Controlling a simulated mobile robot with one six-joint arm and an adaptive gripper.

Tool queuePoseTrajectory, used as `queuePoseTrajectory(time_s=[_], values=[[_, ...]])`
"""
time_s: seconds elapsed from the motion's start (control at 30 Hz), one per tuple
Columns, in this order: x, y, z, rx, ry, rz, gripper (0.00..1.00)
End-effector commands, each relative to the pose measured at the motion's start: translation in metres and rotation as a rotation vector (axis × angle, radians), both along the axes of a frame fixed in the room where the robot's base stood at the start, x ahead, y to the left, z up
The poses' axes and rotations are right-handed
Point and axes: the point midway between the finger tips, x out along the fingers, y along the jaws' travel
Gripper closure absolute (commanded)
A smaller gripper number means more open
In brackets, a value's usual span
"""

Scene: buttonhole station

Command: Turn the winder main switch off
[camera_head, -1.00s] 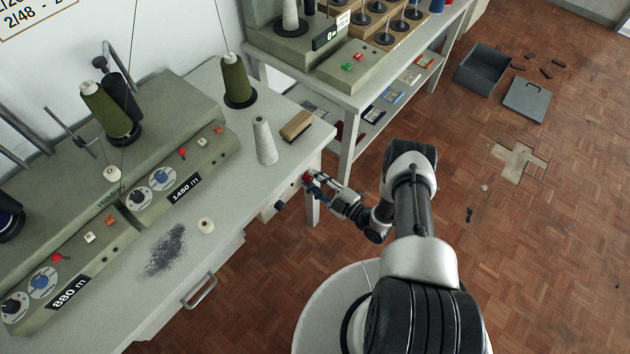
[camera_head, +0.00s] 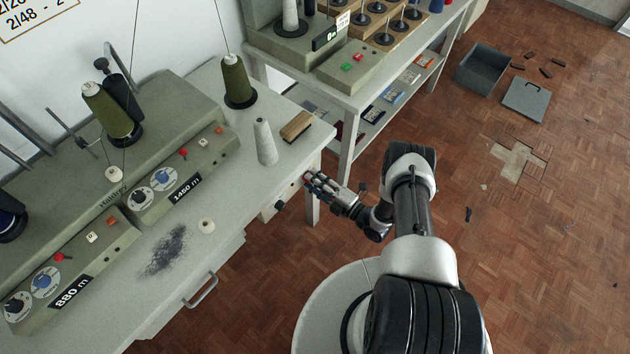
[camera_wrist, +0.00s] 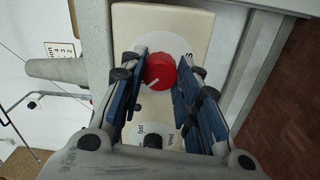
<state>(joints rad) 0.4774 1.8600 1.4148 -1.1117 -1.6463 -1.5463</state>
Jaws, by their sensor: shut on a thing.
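The main switch is a round red knob (camera_wrist: 160,72) with a white pointer line, on a pale round dial of a cream switch box (camera_wrist: 168,25). In the wrist view the pointer line slants to the lower left. The dial's lettering is mostly hidden by my fingers. My gripper (camera_wrist: 160,78) has its blue-padded fingers on either side of the red knob and is shut on it. In the head view my gripper (camera_head: 312,181) is at the front edge of the winder table and hides the knob. The box's front (camera_head: 293,190) shows beside it.
A smaller black knob (camera_head: 279,205) sits on the same box, close to my fingers. The winder table (camera_head: 215,255) carries a grey cone (camera_head: 265,142) and a wooden brush (camera_head: 296,126). A drawer handle (camera_head: 200,290) sticks out below.

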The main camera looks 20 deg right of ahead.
Motion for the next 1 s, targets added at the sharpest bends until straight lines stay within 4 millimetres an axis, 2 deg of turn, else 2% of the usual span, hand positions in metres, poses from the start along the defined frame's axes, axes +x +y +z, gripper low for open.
queuePoseTrajectory(time_s=[0.3,0.33,0.63,1.0], values=[[0.0003,-0.0006,-0.0003,-0.002,0.000,-0.002,0.94],[0.0003,-0.0006,-0.0003,-0.002,0.000,-0.002,0.70],[0.0003,-0.0004,-0.0001,-0.001,0.000,-0.001,0.49],[-0.0020,-0.0023,-0.0001,0.000,0.000,-0.002,0.49]])
